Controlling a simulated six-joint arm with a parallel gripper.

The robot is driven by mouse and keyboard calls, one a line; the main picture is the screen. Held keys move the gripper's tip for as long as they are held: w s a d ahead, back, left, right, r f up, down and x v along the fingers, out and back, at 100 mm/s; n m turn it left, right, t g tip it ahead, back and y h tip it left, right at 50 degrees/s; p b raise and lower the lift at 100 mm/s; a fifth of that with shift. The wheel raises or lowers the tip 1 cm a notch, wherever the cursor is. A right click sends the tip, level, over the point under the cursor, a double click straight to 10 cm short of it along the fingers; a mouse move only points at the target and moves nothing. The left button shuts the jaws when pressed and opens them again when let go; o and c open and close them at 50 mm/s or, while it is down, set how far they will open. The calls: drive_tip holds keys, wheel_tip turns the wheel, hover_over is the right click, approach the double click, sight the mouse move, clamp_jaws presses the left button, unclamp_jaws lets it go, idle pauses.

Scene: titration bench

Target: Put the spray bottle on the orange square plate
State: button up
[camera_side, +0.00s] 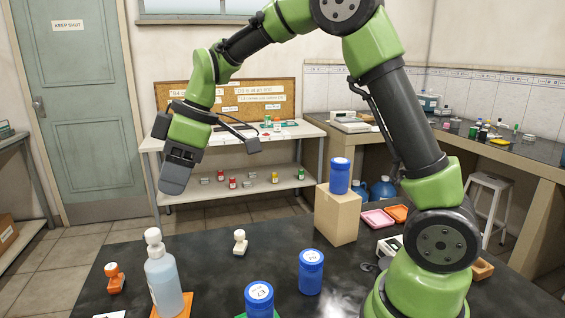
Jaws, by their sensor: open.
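A tall translucent pale-blue bottle with a white top (161,274), which looks like the spray bottle, stands upright at the front left of the black bench. An orange square plate (186,306) shows at both sides of its lower part. The bottle appears to stand on this plate, but its base is cut off by the picture's bottom edge, so I cannot be sure. My gripper (173,190) is open and empty, pointing down, high above the bench and the bottle and well apart from it. The gap between its fingers is hard to see from this side.
A small orange item (115,279) and a small white item (240,242) stand near the bottle. Another blue jar (340,176) tops a cardboard box (337,214). Bench between is clear.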

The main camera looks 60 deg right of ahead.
drive_tip(key=s+d+r+m+t, duration=0.1)
drive_tip(key=s+r+m+t, duration=0.1)
drive_tip(key=s+m, duration=0.4)
drive_tip(key=s+r+m+t+h, duration=0.1)
drive_tip(key=s+m, duration=0.6)
drive_tip(key=s, duration=0.9)
drive_tip(key=shift+d+r+t+h, duration=0.3)
drive_tip(key=shift+d+r+t, duration=0.15)
drive_tip(key=shift+r, duration=0.5)
